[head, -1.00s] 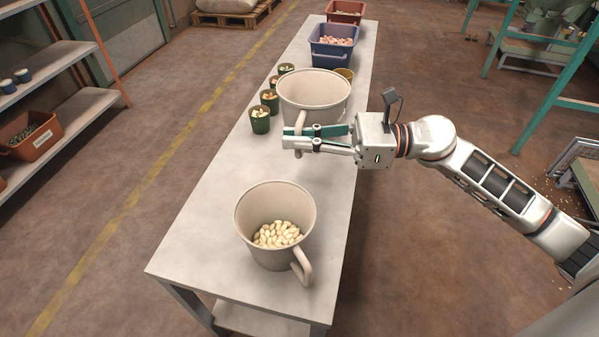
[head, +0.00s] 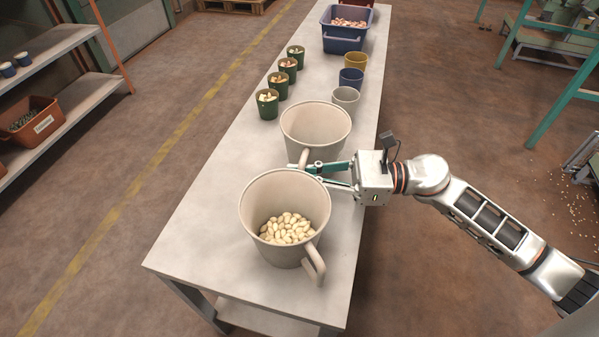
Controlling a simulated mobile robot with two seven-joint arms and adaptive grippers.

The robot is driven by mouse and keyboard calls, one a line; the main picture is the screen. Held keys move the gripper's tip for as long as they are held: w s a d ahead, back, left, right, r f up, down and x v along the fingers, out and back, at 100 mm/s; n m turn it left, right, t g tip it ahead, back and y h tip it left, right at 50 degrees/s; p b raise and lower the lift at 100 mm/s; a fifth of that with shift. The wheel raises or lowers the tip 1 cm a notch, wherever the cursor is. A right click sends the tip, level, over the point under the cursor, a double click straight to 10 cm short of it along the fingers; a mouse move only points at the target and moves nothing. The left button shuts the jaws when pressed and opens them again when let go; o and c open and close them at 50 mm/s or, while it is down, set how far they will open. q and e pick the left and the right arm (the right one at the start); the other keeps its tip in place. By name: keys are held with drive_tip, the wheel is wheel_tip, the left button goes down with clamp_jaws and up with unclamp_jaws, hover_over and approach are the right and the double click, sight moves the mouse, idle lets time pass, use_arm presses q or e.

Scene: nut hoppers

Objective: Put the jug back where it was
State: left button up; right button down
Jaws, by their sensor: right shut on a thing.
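An empty beige jug (head: 318,124) is over the middle of the table (head: 205,215). Its handle (head: 304,158) points toward me, and my right gripper (head: 308,169) is shut on it from the right. I cannot tell whether the jug's base touches the table; its lower part is partly hidden by the gripper and the nearer jug. A second beige jug (head: 268,222), holding pale nuts (head: 288,229), stands upright at the near end with its handle at lower right. Its rim overlaps the gripper's fingers in the picture. My left gripper is not in view.
Several green cups with nuts (head: 267,105) line the table's left side. A grey cup (head: 346,98), a blue cup (head: 350,79) and a mustard cup (head: 356,62) stand behind the held jug. A blue bin (head: 345,43) is farther back. The near left tabletop is clear.

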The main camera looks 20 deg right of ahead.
drive_tip(key=shift+r, duration=0.2)
drive_tip(key=shift+f, duration=0.3)
drive_tip(key=c, duration=2.4)
unclamp_jaws()
drive_tip(key=shift+c, duration=0.2)
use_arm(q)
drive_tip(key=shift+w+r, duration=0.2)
use_arm(e)
drive_tip(key=shift+r, duration=0.1)
drive_tip(key=shift+r, duration=0.3)
drive_tip(key=v, duration=0.6)
drive_tip(key=shift+f, duration=0.35)
drive_tip(key=v, duration=0.5)
drive_tip(key=shift+s+d+r, duration=0.2)
drive_tip(key=shift+d, duration=0.1)
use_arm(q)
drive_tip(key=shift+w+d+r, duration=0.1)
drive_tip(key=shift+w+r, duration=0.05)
use_arm(e)
drive_tip(key=shift+d, duration=0.15)
